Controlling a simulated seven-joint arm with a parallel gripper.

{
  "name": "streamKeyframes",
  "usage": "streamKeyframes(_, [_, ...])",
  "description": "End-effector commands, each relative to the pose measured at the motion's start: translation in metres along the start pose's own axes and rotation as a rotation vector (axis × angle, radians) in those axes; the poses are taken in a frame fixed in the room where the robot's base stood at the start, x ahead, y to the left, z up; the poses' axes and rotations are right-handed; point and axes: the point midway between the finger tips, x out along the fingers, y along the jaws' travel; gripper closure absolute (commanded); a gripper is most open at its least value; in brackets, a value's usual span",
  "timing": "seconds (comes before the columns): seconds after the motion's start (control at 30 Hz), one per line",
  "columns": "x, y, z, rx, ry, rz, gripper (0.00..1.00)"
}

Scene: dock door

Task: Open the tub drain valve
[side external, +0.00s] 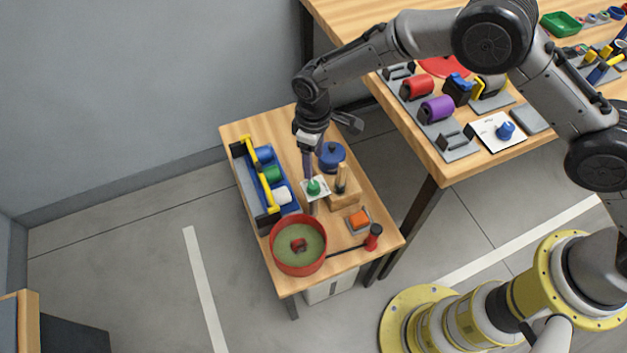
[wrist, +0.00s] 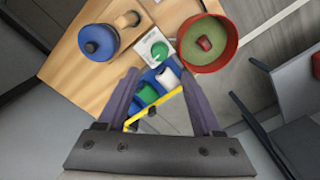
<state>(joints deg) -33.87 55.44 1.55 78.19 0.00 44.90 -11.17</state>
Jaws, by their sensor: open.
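A red round tub (side external: 299,245) with greenish contents and a small dark red block inside stands at the front left of the small wooden table. A green knob (side external: 314,187) on a white plate sits just behind it; the knob also shows in the wrist view (wrist: 159,50). I cannot tell for sure whether this knob is the tub's drain valve. My gripper (side external: 308,178) points down near the knob. In the wrist view its two purple fingers (wrist: 160,78) are apart with nothing held; the knob appears beyond their tips.
A blue rack (side external: 258,193) with coloured rolls and a yellow bar lies left of the knob. A blue lidded pot (side external: 331,156), a wooden block with a peg (side external: 342,190), an orange button (side external: 358,219) and a red-ended black rod (side external: 373,237) stand right. A larger table (side external: 445,165) is behind.

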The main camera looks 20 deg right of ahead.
Motion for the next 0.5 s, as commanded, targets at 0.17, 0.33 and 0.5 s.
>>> streamKeyframes(0.17, [0.038, 0.0, 0.001, 0.001, -0.003, -0.001, 0.33])
streamKeyframes(0.33, [0.069, 0.0, 0.0, 0.001, -0.001, 0.0, 0.33])
streamKeyframes(0.5, [0.09, 0.0, 0.0, 0.001, 0.0, 0.0, 0.33])
